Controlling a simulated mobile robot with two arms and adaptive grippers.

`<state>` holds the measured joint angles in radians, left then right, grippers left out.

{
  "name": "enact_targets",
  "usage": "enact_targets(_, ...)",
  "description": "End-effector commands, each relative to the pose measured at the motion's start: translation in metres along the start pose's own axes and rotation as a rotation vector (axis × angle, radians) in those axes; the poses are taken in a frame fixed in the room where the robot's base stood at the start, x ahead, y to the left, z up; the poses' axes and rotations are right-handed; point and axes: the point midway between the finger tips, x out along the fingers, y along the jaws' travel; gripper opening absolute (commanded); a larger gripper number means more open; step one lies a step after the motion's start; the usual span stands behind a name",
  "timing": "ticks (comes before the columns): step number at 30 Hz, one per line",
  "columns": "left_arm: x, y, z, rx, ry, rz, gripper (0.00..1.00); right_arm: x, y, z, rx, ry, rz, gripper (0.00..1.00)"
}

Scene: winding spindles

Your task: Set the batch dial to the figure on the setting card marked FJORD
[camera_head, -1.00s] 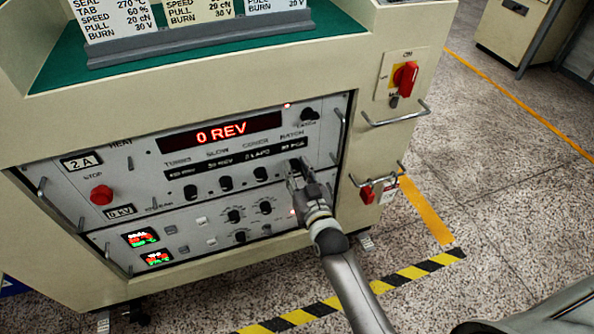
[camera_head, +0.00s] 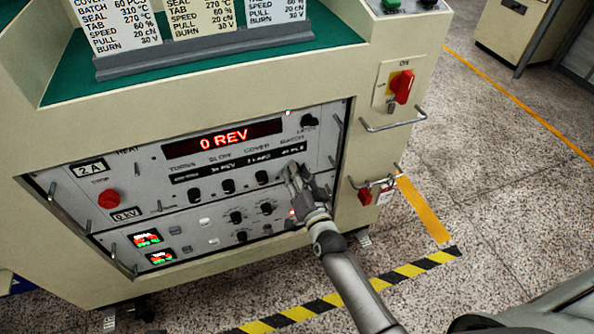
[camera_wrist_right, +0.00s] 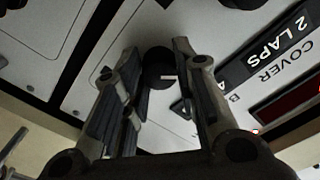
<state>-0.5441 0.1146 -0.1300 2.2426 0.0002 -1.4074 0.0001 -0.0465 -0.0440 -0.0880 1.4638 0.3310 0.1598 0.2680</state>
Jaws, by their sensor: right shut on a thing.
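The batch dial is the rightmost black knob in the row under the red "0 REV" display (camera_head: 222,137). Its window (camera_head: 291,151) shows a figure in PCS too blurred to read surely. My right gripper (camera_head: 292,170) is shut on the batch dial, which shows between the fingers in the right wrist view (camera_wrist_right: 158,66). Setting cards stand in a grey holder (camera_head: 190,62); the left card (camera_head: 117,18) has a BATCH line that seems to read 60 PCS. Card names are cut off at the top, so I cannot tell which is FJORD. My left gripper is out of view.
Other black knobs, such as the cover knob (camera_head: 262,177), sit close to the left. A red stop button (camera_head: 108,198), a red rotary switch (camera_head: 402,85) and metal handles (camera_head: 396,122) stick out of the cabinet (camera_head: 240,90). Striped tape marks the floor.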

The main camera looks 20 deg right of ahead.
Motion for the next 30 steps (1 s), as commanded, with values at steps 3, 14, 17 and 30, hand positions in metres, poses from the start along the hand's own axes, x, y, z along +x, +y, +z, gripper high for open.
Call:
enact_targets(3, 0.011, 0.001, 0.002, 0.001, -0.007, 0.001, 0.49, 0.000, 0.000, -0.001, 0.110, 0.000, 0.000, 0.03)
enact_targets(14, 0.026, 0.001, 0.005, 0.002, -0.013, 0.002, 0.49, 0.000, 0.001, -0.001, 0.452, 0.001, -0.001, 0.03)
enact_targets(17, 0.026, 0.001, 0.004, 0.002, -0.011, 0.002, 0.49, 0.000, 0.001, 0.000, 0.548, 0.001, -0.001, 0.03)
enact_targets(30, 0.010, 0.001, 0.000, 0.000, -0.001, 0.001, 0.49, 0.000, 0.003, 0.001, 0.875, 0.001, 0.000, 0.03)
